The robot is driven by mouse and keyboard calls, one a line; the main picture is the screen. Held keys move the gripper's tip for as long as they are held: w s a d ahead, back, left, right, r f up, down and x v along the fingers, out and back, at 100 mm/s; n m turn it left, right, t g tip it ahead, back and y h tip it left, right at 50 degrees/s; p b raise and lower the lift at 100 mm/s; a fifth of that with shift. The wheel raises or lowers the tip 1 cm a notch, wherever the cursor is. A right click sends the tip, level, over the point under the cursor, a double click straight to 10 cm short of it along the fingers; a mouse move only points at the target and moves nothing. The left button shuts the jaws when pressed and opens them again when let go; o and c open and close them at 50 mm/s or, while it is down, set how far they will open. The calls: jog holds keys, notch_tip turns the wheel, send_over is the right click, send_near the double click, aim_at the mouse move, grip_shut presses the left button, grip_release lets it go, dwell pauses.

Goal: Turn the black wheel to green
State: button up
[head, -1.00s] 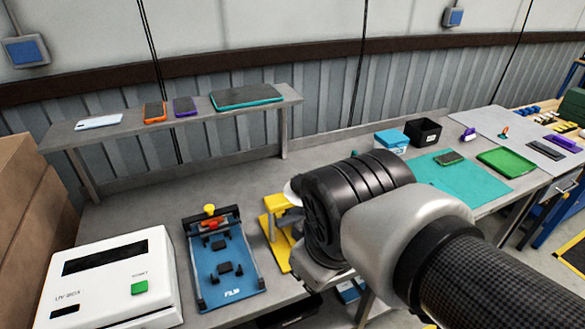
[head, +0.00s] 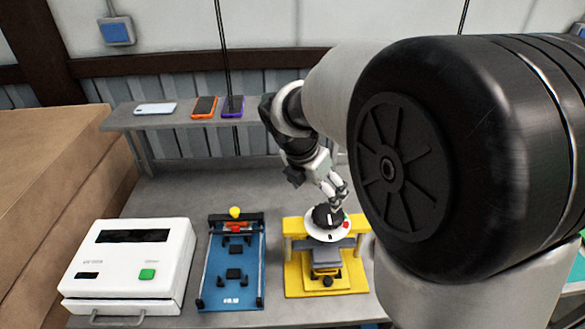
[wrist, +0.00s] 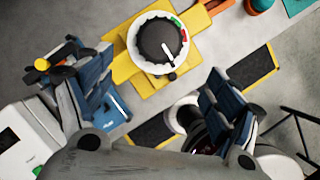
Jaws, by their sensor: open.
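The black wheel (head: 322,216) sits on a round white dial (head: 314,233) on top of a yellow stand (head: 296,284). In the wrist view the wheel (wrist: 157,36) carries a white pointer line toward the dial's lower right, away from the green mark (wrist: 183,35) and the red mark (wrist: 175,20). In the head view my gripper (head: 338,192) is just above the wheel's back right edge; contact cannot be told. In the wrist view my gripper (wrist: 152,88) has its blue-padded fingers wide apart, with nothing between the pads and the wheel beyond them.
A blue film fixture (head: 248,292) with a yellow knob stands left of the stand, and a white UV box (head: 125,265) farther left. A shelf (head: 130,118) behind holds several phones. My arm covers the right of the head view.

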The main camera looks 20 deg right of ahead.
aim_at(327, 213)
jog(key=shift+o, duration=0.2)
jog(key=b+x, duration=0.3)
jog(key=x, duration=1)
jog(key=shift+w+d+f, duration=0.1)
jog(key=shift+d+f, duration=0.05)
jog(key=shift+f, duration=0.1)
jog(key=shift+c, duration=0.2)
jog(key=c, duration=1)
jog(key=shift+m, duration=0.3)
